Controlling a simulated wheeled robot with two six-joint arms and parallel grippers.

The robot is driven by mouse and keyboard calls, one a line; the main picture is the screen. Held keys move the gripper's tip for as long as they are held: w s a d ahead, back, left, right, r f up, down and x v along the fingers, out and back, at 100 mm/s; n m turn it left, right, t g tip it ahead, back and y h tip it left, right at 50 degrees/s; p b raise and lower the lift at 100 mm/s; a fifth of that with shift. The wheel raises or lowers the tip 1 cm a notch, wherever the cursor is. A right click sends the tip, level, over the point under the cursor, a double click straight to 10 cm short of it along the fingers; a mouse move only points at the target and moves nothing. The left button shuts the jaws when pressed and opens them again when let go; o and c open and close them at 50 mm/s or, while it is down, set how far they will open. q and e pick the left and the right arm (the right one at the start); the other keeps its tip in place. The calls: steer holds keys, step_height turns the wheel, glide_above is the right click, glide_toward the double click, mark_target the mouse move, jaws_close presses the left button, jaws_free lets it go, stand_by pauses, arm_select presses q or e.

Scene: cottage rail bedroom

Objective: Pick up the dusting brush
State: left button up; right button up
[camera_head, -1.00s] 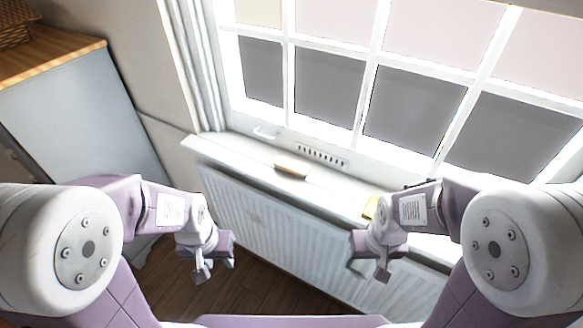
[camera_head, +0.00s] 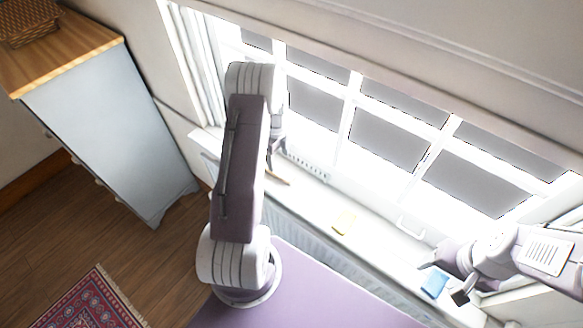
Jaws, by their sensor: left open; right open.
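A slim tan object (camera_head: 279,179), which looks like the dusting brush, lies on the white windowsill (camera_head: 315,200). It is partly hidden by my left arm. My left gripper (camera_head: 272,160) is open, mostly hidden behind its own arm, with its fingertips just above or beside the tan object. I cannot tell whether they touch it. My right gripper (camera_head: 443,280) is open over the right part of the sill, far from the tan object.
A yellow item (camera_head: 344,222) lies mid-sill. A blue item (camera_head: 434,285) lies by my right gripper's fingers. The window stands behind, a radiator (camera_head: 310,240) below. A grey cabinet (camera_head: 110,120) with a wicker basket (camera_head: 28,20) stands left; floor by the rug (camera_head: 88,305) is clear.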

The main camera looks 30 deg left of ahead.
mark_target(279, 170)
arm_select(q)
step_height(279, 170, down, 2)
steer(key=shift+f+p, duration=0.25)
steer(key=shift+p, duration=0.2)
steer(key=shift+w+d+f, duration=0.1)
steer(key=shift+w+f, duration=0.05)
steer(key=shift+f, duration=0.25)
steer(key=f, duration=0.1)
steer(key=f+p, duration=0.1)
steer(key=f, duration=0.1)
steer(key=f+p, duration=0.1)
steer(key=shift+s+f, duration=0.25)
steer(key=shift+f, duration=0.05)
steer(key=shift+w+f, duration=0.1)
steer(key=shift+f, duration=0.1)
steer(key=c, duration=1.1)
jaws_close()
